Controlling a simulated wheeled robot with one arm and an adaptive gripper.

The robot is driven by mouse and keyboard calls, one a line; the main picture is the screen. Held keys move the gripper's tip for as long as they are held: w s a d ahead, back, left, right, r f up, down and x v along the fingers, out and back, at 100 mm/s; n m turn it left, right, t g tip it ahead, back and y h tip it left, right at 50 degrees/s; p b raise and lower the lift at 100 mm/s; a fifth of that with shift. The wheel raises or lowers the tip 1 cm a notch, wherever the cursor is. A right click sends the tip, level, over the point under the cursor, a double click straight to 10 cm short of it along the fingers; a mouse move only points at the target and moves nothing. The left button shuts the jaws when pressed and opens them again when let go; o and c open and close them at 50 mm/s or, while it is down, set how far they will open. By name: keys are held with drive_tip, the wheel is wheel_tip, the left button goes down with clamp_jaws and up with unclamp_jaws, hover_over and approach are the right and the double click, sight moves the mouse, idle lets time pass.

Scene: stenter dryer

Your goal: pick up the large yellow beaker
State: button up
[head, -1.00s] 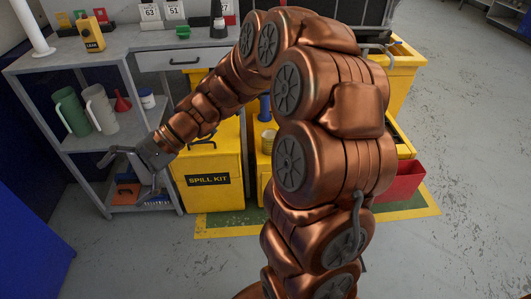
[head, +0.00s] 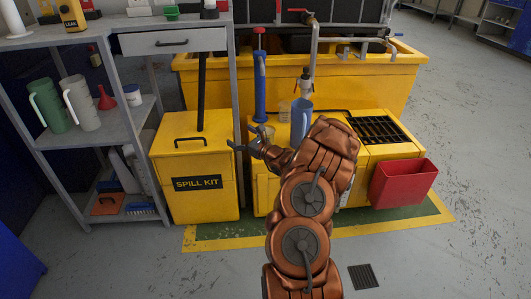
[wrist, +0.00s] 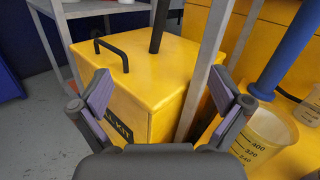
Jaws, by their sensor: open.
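A clear, yellow-tinted beaker (wrist: 262,138) with graduation marks up to about 400 stands on the yellow ledge, at the lower right of the wrist view. Part of it is hidden by my right finger. In the head view, a beaker (head: 269,131) shows just behind my gripper (head: 243,141). I cannot tell for sure which is the large yellow one, as a second beaker (wrist: 312,104) shows at the right edge of the wrist view. My gripper (wrist: 162,90) is open and empty. Its fingers point toward the spill kit box, with the nearer beaker right of them.
The yellow spill kit box (head: 195,160) stands left of my gripper. A grey shelf post (wrist: 206,70) rises between box and beaker. A blue hand pump (head: 260,88) and a blue jug (head: 301,119) stand nearby. A red bin (head: 402,184) hangs at the right.

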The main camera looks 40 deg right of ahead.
drive_tip(key=s+d+f+m+h+b, duration=0.1)
drive_tip(key=s+d+f+h, duration=0.1)
drive_tip(key=d+f, duration=0.2)
drive_tip(key=s+d+f+m+h, duration=0.2)
drive_tip(key=d+f, duration=0.2)
drive_tip(key=s+d+f+m+g+h+b, duration=0.1)
drive_tip(key=s+d+f+m+h, duration=0.1)
drive_tip(key=d+f, duration=0.2)
drive_tip(key=shift+d+f+b, duration=0.1)
drive_tip(key=shift+d+b, duration=0.25)
drive_tip(key=shift+d, duration=0.2)
drive_tip(key=shift+w+d, duration=0.15)
drive_tip(key=shift+d, duration=0.05)
drive_tip(key=shift+r+b+x, duration=0.2)
drive_tip(key=shift+b+x, duration=1.35)
drive_tip(key=shift+x, duration=2.05)
drive_tip(key=shift+d, duration=0.1)
drive_tip(key=shift+c, duration=0.4)
drive_tip(key=c, duration=1.2)
drive_tip(key=shift+r, duration=0.1)
wheel_tip(320, 180, up, 10)
drive_tip(key=p, duration=0.3)
